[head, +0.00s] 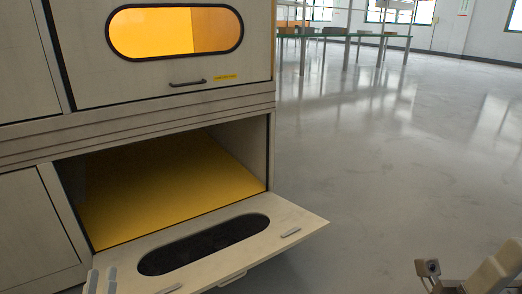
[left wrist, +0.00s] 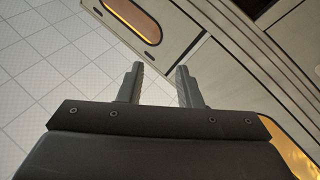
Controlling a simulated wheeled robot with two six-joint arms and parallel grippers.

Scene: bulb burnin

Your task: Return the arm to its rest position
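My left gripper (head: 102,282) shows only its fingertips at the bottom left of the head view, in front of the cabinet. In the left wrist view its two fingers (left wrist: 160,85) stand apart with nothing between them, so it is open and empty. Part of my right arm (head: 470,275) shows at the bottom right of the head view, over the floor. Its fingertips cannot be made out.
The cabinet's lower compartment (head: 160,185) has a yellow floor and looks empty. Its door (head: 295,222) hangs open, folded down toward me. The upper door (head: 250,88) is shut, with a lit window. Open grey floor (head: 400,150) lies right; tables (head: 345,37) stand far back.

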